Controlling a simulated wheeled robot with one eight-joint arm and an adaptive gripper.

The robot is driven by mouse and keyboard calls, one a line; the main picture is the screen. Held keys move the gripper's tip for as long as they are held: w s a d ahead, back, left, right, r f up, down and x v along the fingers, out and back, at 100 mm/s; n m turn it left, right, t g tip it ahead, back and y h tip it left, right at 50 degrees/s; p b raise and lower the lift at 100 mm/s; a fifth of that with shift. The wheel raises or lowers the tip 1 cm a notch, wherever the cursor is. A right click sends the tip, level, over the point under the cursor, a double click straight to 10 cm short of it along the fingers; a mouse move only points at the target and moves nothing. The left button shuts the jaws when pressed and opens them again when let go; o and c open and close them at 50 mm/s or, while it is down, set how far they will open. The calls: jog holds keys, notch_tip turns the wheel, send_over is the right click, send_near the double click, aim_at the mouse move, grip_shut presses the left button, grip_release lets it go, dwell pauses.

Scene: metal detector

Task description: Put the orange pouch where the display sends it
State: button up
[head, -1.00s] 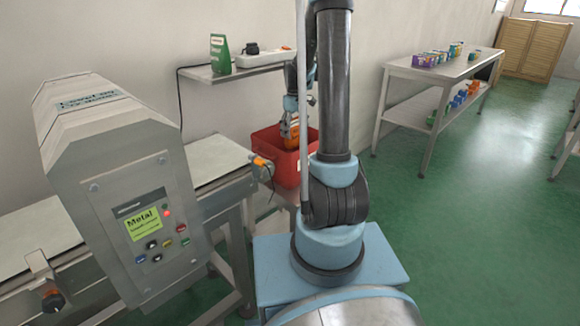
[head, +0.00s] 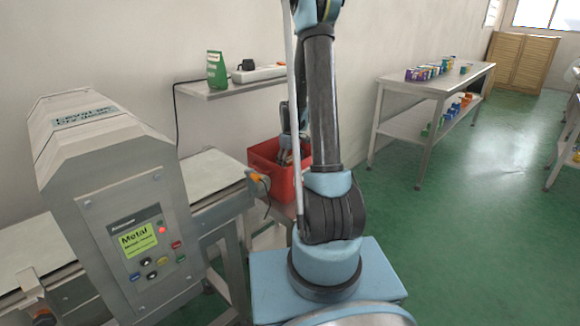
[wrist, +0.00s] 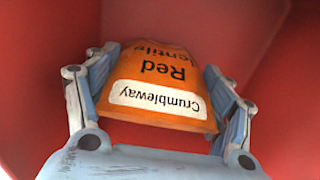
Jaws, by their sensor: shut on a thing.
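The orange pouch (wrist: 160,78) fills the middle of the wrist view, with "Red" and "Crumbleway" printed on it upside down. My gripper (wrist: 160,100) is shut on it, one finger on each side. Red walls surround both in the wrist view. In the head view my gripper (head: 284,158) is low in the red bin (head: 292,178), and the pouch is mostly hidden there. The metal detector's display (head: 138,240) is lit yellow-green and reads "Metal", with smaller text I cannot read. A red light glows beside it.
A conveyor belt (head: 208,172) runs through the detector, ending left of the bin. A wall shelf (head: 232,86) above holds a green packet (head: 217,70) and a power strip. A steel table (head: 440,82) with several small packs stands at right. Green floor there is open.

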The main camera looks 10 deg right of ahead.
jog(key=o, duration=1.3)
